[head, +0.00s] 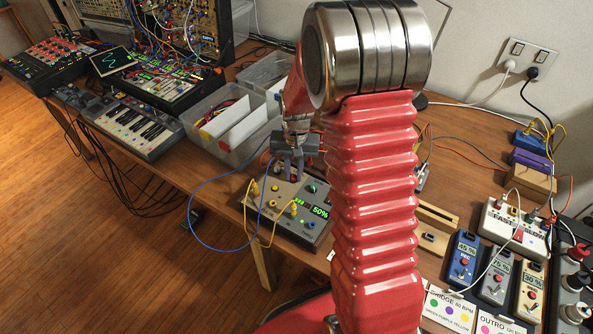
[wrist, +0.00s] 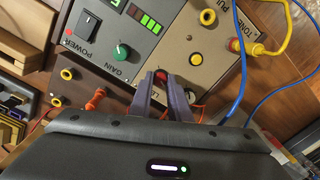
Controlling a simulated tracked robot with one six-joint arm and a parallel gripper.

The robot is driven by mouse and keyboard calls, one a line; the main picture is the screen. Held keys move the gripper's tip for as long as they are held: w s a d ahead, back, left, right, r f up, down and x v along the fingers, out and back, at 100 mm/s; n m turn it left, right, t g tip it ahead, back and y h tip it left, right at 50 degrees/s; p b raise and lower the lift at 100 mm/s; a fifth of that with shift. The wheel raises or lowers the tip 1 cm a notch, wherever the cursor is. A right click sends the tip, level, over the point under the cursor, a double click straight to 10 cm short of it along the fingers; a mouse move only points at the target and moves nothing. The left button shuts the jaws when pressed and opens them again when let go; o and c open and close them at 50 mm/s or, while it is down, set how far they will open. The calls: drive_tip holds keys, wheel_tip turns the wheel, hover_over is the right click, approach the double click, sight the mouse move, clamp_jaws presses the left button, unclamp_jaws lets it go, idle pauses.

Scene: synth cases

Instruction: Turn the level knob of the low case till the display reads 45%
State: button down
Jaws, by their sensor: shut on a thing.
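The low case (head: 283,214) is a light-grey panel near the table's front edge in the head view. Its green display (head: 320,212) reads 50%. In the wrist view a red knob (wrist: 161,75) sits between the fingertips of my gripper (wrist: 161,85), which is shut on it. Its label is mostly hidden by the fingers; only a first letter like L shows. A green knob (wrist: 122,52) marked GAIN is on the same panel, beside lit green level bars (wrist: 145,20). In the head view my gripper (head: 293,172) reaches down onto the panel's back part and hides the red knob.
Yellow plugs (wrist: 258,50) with a yellow cable and a blue cable (wrist: 242,60) are close to the fingers. A power switch (wrist: 88,25) is on the panel. Clear bins (head: 235,125) stand behind left. Small pedals (head: 497,275) stand at the right.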

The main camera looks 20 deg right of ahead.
sight(295, 175)
drive_tip(key=shift+w+a+n, duration=0.1)
drive_tip(key=shift+n, duration=0.5)
drive_tip(key=c, duration=1.7)
unclamp_jaws()
drive_tip(key=shift+o, duration=0.2)
wheel_tip(295, 175, up, 14)
drive_tip(key=shift+d, duration=0.3)
drive_tip(key=shift+f, duration=0.15)
